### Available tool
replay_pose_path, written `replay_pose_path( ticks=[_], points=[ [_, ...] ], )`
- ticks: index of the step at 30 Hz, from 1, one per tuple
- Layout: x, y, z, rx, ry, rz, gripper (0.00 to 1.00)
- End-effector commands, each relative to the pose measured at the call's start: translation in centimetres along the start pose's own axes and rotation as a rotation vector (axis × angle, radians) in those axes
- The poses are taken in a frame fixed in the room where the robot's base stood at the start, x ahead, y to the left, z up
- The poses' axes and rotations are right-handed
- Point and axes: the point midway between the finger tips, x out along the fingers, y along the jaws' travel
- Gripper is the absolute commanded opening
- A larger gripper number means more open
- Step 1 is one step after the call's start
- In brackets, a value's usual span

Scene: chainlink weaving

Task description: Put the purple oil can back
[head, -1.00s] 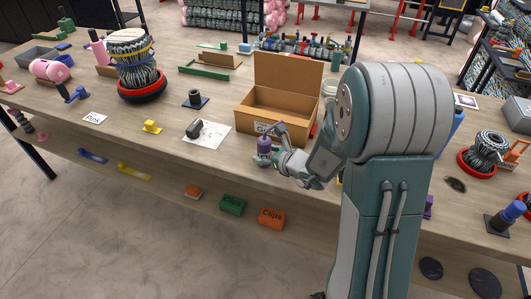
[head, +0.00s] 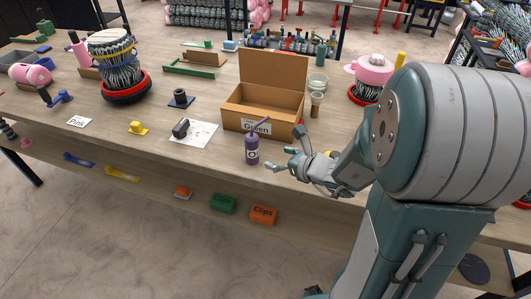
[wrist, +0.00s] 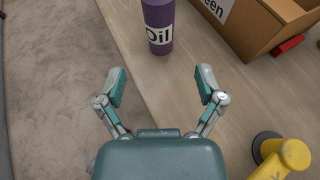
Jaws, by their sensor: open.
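The purple oil can (head: 252,152) stands upright on the wooden table near its front edge, just in front of the cardboard box. In the wrist view the purple oil can (wrist: 158,28), with a white "Oil" label, stands ahead of my gripper, its top cut off by the frame. My gripper (head: 280,159) is to the right of the can in the head view, apart from it. In the wrist view the fingers of my gripper (wrist: 160,80) are spread wide with nothing between them.
The open cardboard box (head: 258,107) labelled "Green" stands behind the can. A paper sheet (head: 196,136) with a dark object lies to the left. A yellow object (wrist: 283,160) is close to my gripper's right side. The table edge runs beneath my gripper.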

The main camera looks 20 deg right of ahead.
Motion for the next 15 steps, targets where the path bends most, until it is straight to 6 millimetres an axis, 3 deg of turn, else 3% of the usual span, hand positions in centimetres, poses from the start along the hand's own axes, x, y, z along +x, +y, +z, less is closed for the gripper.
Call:
replay_pose_path(
  ticks=[8,11,15],
  points=[
    [-1.8,1.0,0.6,-0.059,0.004,0.035,0.88],
    [-2.0,3.7,1.9,-0.236,0.023,0.134,0.88],
    [-3.4,8.8,3.3,-0.61,0.063,0.324,0.88]
  ],
)
